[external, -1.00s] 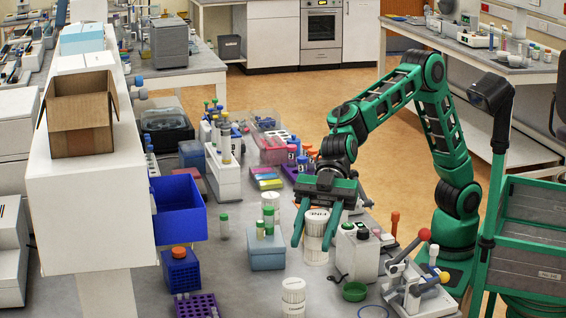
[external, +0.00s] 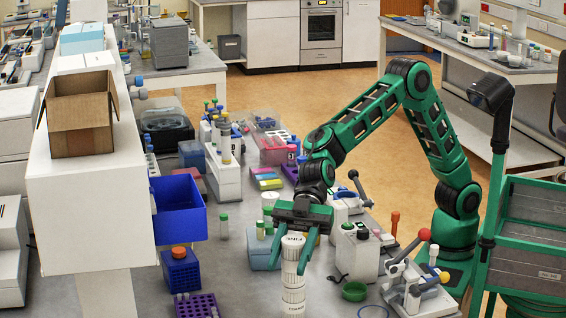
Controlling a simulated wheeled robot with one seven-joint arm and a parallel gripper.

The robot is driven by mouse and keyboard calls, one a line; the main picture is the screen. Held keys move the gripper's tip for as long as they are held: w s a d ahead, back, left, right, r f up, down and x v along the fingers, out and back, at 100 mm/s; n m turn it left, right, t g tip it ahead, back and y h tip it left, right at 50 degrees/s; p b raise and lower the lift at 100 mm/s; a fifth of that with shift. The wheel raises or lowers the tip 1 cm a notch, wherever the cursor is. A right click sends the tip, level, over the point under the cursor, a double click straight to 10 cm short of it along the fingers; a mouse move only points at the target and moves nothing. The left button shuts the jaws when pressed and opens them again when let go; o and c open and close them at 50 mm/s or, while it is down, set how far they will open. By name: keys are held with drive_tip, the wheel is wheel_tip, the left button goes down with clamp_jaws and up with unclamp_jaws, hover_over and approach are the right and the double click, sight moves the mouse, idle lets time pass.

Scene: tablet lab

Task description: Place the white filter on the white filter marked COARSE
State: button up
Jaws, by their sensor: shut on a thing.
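My gripper (external: 290,262) is shut on a white filter (external: 292,252), one finger at each side of it. Dark lettering, which looks like FINE, shows near its top. The filter is upright. Directly below it is the white filter marked COARSE (external: 293,297), standing on the bench near the front. The two line up as one column. They look in contact, but a small gap cannot be ruled out. Another white container (external: 270,199) stands behind my gripper, partly hidden.
A blue-grey box (external: 262,258) stands close to the left of the filters. A purple rack (external: 197,306) is at the front left.

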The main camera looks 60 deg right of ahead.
drive_tip(key=shift+f, duration=0.15)
drive_tip(key=o, duration=1.1)
drive_tip(key=shift+d+r, duration=0.2)
drive_tip(key=shift+r, duration=0.05)
drive_tip(key=v, duration=1.1)
drive_tip(key=shift+w+d+r, duration=0.1)
drive_tip(key=shift+d+r, duration=0.05)
drive_tip(key=shift+d, duration=0.1)
